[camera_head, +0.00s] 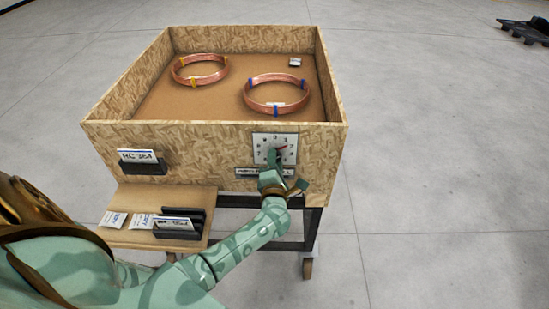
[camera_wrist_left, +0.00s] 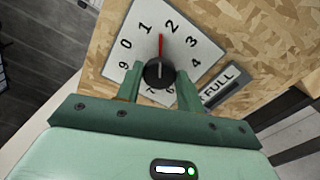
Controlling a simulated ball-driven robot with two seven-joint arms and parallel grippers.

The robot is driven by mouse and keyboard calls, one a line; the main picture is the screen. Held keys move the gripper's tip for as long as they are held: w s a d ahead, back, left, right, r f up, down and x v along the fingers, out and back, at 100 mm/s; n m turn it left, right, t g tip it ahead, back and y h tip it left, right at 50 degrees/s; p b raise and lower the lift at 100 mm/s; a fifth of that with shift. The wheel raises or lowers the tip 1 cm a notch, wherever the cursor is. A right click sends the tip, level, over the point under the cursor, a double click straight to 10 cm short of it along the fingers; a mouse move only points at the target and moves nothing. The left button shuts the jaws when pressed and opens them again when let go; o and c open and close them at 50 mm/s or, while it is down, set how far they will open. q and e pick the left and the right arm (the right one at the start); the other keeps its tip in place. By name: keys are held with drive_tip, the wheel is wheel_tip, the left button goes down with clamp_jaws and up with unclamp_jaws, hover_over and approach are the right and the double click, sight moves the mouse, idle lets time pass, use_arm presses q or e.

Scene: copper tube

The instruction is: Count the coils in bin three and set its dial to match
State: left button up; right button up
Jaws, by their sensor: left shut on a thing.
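The chipboard bin (camera_head: 222,136) holds two copper coils lying flat and apart. The left coil (camera_head: 200,70) has yellow bands, and the right coil (camera_head: 277,94) has blue bands. The white dial plate (camera_head: 262,140) is on the bin's front wall at the right. It also shows in the left wrist view (camera_wrist_left: 198,52), where the red pointer points between 1 and 2. My left gripper (camera_head: 272,165) is shut on the black dial knob (camera_wrist_left: 158,73), with one finger on each side. My right gripper is not in view.
A label holder with a card (camera_head: 140,160) is on the bin's front left. A shelf below (camera_head: 133,235) holds loose cards and a black card rack (camera_head: 180,223). A small plate reading FULL (camera_wrist_left: 226,84) sits below the dial. A small pale tag (camera_head: 295,62) lies inside the bin.

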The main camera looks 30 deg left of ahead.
use_arm(q)
drive_tip(key=shift+f+m+p, duration=0.1)
drive_tip(key=shift+m+p, duration=0.5)
drive_tip(key=shift+m, duration=0.6)
drive_tip(key=o, duration=1)
drive_tip(key=shift+d, duration=0.1)
drive_tip(key=shift+s, duration=0.1)
drive_tip(key=p+v, duration=0.1)
drive_tip(key=v, duration=1.5)
drive_tip(key=shift+s, duration=0.15)
drive_tip(key=shift+m, duration=0.3)
